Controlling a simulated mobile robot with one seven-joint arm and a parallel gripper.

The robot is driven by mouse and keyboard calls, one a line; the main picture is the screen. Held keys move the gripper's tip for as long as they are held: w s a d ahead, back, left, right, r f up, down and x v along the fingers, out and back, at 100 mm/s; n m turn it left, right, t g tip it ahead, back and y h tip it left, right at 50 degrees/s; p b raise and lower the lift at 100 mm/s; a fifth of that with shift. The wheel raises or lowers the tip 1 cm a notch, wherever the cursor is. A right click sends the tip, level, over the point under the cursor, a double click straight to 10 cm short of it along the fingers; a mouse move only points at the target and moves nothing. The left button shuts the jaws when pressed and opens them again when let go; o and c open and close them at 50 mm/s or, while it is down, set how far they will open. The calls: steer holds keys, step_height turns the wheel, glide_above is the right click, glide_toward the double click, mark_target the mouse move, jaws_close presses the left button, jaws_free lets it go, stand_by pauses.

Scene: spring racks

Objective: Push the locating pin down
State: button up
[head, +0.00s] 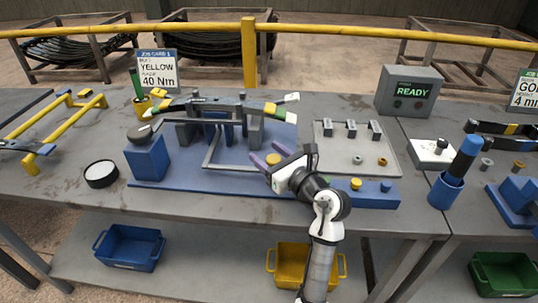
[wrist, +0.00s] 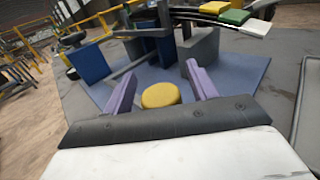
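A round yellow knob (head: 273,159), likely the locating pin's cap, sits on the blue base plate (head: 190,180). It also shows in the wrist view (wrist: 160,94), centred between my fingers. My gripper (head: 266,153) has two purple fingers spread apart, and they show at either side of the knob in the wrist view (wrist: 161,75). The gripper is open with nothing held. I cannot tell whether the fingers touch the knob. How far the pin stands up is hidden.
Behind the knob, blue and grey stands carry a dark leaf spring (head: 215,104). A blue block with a black knob (head: 147,158) stands left. Right are a blue bar with a yellow button (head: 355,184), a grey tray (head: 385,165) and a READY box (head: 410,105).

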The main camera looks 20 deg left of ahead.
steer(key=b+v, duration=0.3)
steer(key=v, duration=1)
steer(key=shift+s+d, duration=0.2)
steer(key=shift+d, duration=0.15)
